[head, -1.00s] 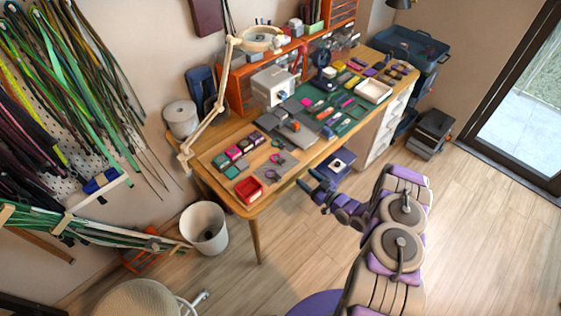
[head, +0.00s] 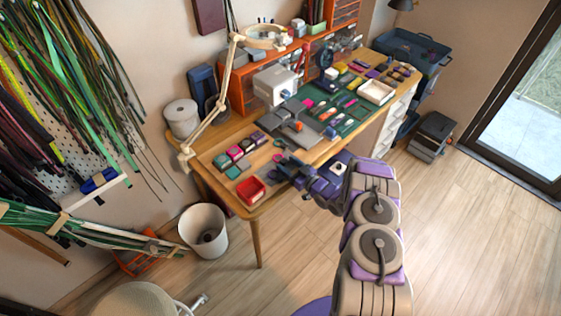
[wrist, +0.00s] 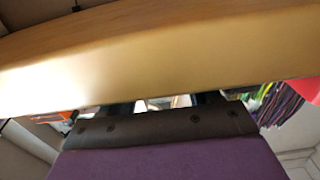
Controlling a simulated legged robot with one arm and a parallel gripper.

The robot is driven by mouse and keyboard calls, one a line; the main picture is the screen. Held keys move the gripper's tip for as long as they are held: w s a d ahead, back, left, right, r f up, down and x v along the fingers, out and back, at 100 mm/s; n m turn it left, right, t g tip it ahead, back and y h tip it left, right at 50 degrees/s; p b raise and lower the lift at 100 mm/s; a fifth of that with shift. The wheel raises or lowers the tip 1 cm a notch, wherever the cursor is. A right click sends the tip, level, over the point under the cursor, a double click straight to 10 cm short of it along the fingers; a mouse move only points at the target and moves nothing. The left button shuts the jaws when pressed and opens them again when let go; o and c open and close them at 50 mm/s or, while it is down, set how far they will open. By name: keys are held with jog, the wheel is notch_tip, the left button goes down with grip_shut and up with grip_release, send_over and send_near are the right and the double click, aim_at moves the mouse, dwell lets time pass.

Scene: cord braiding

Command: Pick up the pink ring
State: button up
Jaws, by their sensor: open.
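A small pink ring (head: 277,157) lies on the wooden desk top, near the front edge, right of the colored boxes. A second pinkish loop beside it, seen earlier, is now hidden behind my gripper. My gripper (head: 284,168) is open and just in front of the ring at the desk's front edge, apart from it as far as I can tell. In the wrist view, the purple and dark gripper body (wrist: 160,150) fills the bottom and the desk edge (wrist: 170,55) crosses close above; no ring shows there.
A red tray (head: 250,190) sits at the desk's left front corner, with small colored boxes (head: 235,153) behind it. A lamp arm (head: 208,120) rises at the left. A green mat (head: 345,125) with several tools lies to the right. A white bin (head: 203,230) stands on the floor.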

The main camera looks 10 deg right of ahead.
jog(key=shift+d, duration=0.35)
jog(key=c, duration=0.7)
jog(key=shift+a, duration=0.25)
jog(key=c, duration=0.4)
jog(key=shift+d+r, duration=0.1)
jog(key=shift+r, duration=0.45)
jog(key=r, duration=0.1)
jog(key=r+p, duration=0.1)
jog(key=d, duration=0.1)
jog(key=shift+s+r+p, duration=0.25)
jog(key=shift+r+p, duration=0.05)
jog(key=shift+r, duration=0.1)
jog(key=s+d+p, duration=0.1)
jog(key=s+d, duration=0.2)
jog(key=d, duration=0.1)
jog(key=s+d, duration=0.3)
jog(key=d, duration=0.1)
jog(key=s+d+r+p, duration=0.1)
jog(key=s+d, duration=0.2)
jog(key=d, duration=0.1)
jog(key=shift+p, duration=0.3)
